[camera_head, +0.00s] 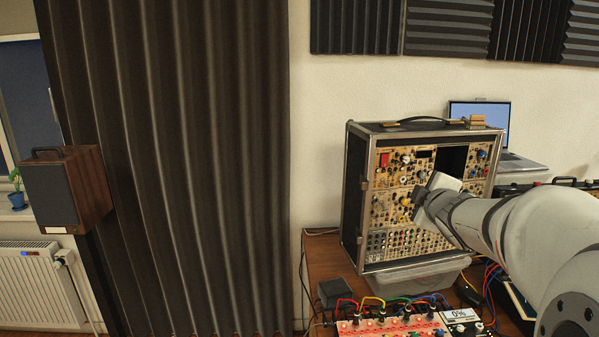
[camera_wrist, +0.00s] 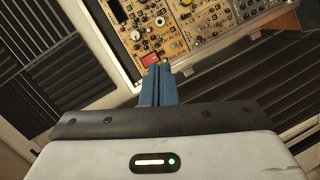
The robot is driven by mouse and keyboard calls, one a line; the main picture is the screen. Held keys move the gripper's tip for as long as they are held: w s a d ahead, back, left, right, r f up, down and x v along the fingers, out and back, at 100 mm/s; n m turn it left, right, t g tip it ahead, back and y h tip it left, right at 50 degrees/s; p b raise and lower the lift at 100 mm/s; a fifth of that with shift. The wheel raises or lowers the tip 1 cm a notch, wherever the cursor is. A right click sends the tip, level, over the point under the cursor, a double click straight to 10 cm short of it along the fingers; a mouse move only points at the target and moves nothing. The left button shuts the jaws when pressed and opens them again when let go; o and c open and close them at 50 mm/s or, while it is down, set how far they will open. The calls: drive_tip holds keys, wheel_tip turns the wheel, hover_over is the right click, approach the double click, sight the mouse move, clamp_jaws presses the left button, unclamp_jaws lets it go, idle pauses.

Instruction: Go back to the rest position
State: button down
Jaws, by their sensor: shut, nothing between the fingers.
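My gripper (camera_wrist: 159,68) shows in the wrist view with its blue fingers together and nothing between them. The fingertips appear close to a red part on the panel of a modular synth case (camera_wrist: 190,22), but I cannot tell whether they touch it. In the head view my arm reaches in from the right, and its end is in front of the synth case (camera_head: 384,216). The fingers are hard to make out there.
A red patch panel (camera_head: 385,327) with several cables lies at the table's (camera_head: 322,262) front. A laptop (camera_head: 490,125) stands behind. A speaker (camera_head: 66,190) and dark curtain (camera_head: 190,170) are at left.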

drive_tip(key=s+a+f+m+g, duration=0.4)
drive_tip(key=s+f, duration=0.2)
drive_tip(key=s, duration=0.3)
drive_tip(key=s+a+f+m+g+y, duration=0.1)
drive_tip(key=s+a+f+m+g, duration=0.3)
drive_tip(key=s, duration=0.6)
drive_tip(key=s+a+f+m+g+y, duration=0.1)
drive_tip(key=s+a+f+m+g, duration=0.3)
drive_tip(key=s+a+f, duration=0.2)
drive_tip(key=s+f, duration=0.2)
drive_tip(key=s, duration=0.2)
